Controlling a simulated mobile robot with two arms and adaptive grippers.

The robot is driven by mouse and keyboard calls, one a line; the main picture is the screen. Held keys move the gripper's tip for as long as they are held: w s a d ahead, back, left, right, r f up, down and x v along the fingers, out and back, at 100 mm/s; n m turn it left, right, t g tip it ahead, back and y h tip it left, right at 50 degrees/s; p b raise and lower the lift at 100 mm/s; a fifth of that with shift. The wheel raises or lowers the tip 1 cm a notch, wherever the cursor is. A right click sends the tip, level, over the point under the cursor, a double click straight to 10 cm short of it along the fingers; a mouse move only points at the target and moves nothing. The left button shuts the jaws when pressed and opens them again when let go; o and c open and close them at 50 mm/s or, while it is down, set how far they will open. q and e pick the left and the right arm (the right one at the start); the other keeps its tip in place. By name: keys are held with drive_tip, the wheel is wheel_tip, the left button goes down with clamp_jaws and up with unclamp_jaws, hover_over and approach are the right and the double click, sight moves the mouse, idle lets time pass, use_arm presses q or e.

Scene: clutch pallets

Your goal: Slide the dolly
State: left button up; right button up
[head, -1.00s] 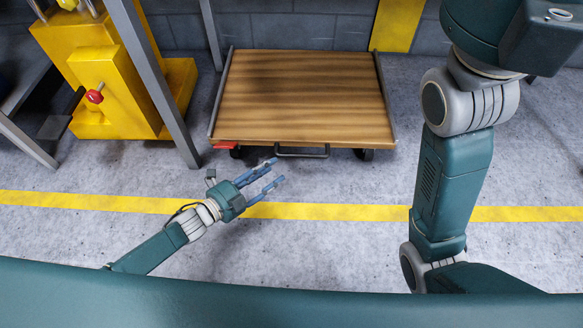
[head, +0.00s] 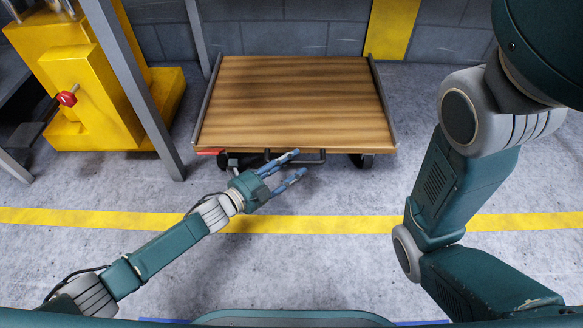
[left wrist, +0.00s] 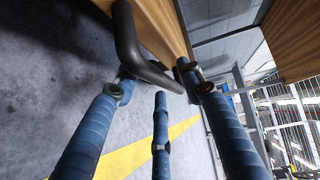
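The dolly (head: 295,105) has a wooden deck with grey side rails and dark wheels, and stands near the back wall. A dark handle bar (head: 308,160) sticks out below its front edge; it also shows in the left wrist view (left wrist: 128,45). My left gripper (head: 291,164) is open at the dolly's front edge, near the handle. In the left wrist view its blue fingers are spread, with the bar at their tips; I cannot tell whether they touch. My right gripper is not in view; only my right arm shows.
A yellow machine (head: 85,85) with a red knob stands at the left. A grey post (head: 128,75) rises between it and the dolly. A grey block wall (head: 285,38) is close behind. A yellow floor line (head: 330,225) crosses in front, and the floor to the right is clear.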

use_arm(q)
drive_tip(key=shift+w+d, duration=0.15)
drive_tip(key=shift+w, duration=0.05)
drive_tip(key=shift+c, duration=0.3)
clamp_jaws()
